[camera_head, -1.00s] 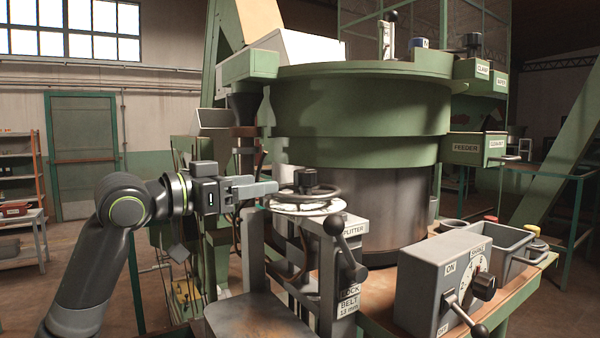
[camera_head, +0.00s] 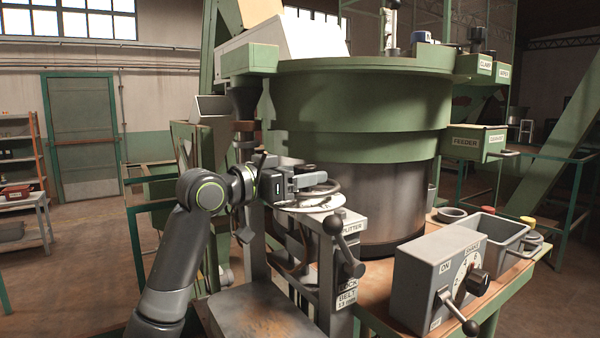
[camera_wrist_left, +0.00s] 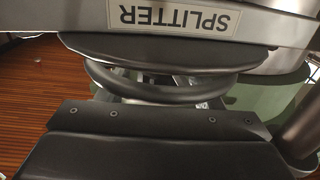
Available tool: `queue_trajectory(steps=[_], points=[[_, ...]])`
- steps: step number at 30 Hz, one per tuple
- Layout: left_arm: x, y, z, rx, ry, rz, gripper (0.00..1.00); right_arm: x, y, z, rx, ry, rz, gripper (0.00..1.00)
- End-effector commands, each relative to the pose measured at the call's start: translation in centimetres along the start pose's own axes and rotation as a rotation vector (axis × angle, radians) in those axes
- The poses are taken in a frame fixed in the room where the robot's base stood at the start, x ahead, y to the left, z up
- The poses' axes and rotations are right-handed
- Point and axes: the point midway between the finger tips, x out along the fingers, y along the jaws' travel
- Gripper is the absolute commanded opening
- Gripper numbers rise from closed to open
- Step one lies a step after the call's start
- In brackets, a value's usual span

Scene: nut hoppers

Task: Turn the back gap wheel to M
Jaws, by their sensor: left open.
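A dark handwheel (camera_head: 332,187) sits flat over a pale round dial (camera_head: 322,204) on top of the grey splitter stand (camera_head: 348,225). I cannot read any marks on the dial. My left gripper (camera_head: 312,180) is open, level with the wheel and at its left side; its jaws overlap the wheel in this view and hide its hub. I cannot tell whether they touch it. In the left wrist view the wheel rim (camera_wrist_left: 165,92) shows close by, under the upside-down SPLITTER label (camera_wrist_left: 180,16). My right gripper is out of view.
A large green feeder bowl (camera_head: 360,110) stands right behind the wheel. A grey control box (camera_head: 440,280) with a knob and lever stands at the right front, beside a grey bin (camera_head: 495,232).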

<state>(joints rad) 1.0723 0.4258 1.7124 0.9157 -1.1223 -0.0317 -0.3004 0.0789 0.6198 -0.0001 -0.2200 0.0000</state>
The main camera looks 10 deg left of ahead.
Motion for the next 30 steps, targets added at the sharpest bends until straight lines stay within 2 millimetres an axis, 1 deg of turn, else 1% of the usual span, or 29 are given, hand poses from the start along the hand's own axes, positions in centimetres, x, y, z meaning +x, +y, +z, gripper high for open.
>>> queue_trajectory(steps=[4,14,23,30], points=[[-0.02,0.0,0.01,0.0,0.0,0.0,0.59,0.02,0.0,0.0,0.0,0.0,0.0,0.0],[-0.05,-0.01,0.01,0.0,0.0,0.0,0.16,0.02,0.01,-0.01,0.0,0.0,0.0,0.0],[-0.06,-0.13,-0.01,-0.002,-0.001,0.032,0.16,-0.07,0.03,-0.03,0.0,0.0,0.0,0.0],[-0.05,-0.36,-0.03,-0.004,-0.001,0.147,0.16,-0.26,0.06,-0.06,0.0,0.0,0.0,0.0]])
